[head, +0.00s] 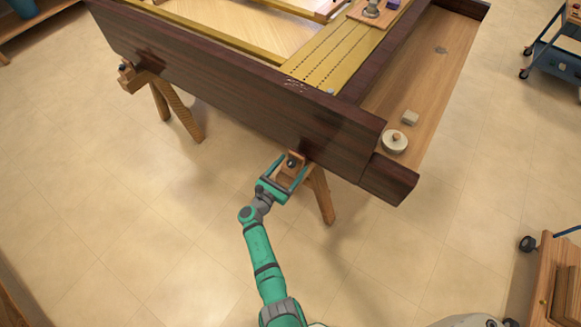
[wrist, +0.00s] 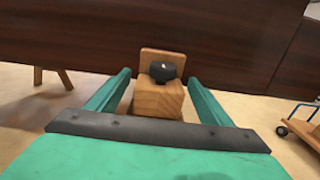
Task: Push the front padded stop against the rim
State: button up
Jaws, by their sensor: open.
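The front padded stop (head: 294,157) is a small wooden block with a dark round knob and an upright wooden plate, on the near trestle under the piano case. It also shows in the wrist view (wrist: 158,101), with the plate facing the dark wood rim (wrist: 225,40). The rim (head: 240,92) is the long dark board in the head view. My gripper (head: 292,168) is open, its teal fingers on either side of the stop. In the wrist view my gripper (wrist: 159,78) shows a gap beside the block. I cannot tell whether the plate touches the rim.
A similar stop (head: 126,76) sits on the left trestle. The right trestle leg (head: 322,195) stands just right of my gripper. A round wooden piece (head: 394,142) and a small block (head: 410,118) lie on the side shelf. The floor (head: 150,230) at left is clear.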

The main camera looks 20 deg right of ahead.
jog(key=c, duration=1.5)
jog(key=shift+x, duration=1.4)
jog(key=o, duration=1.5)
jog(key=shift+a, duration=0.1)
jog(key=v, duration=1)
jog(key=shift+s+a, duration=0.25)
jog(key=shift+s, duration=0.05)
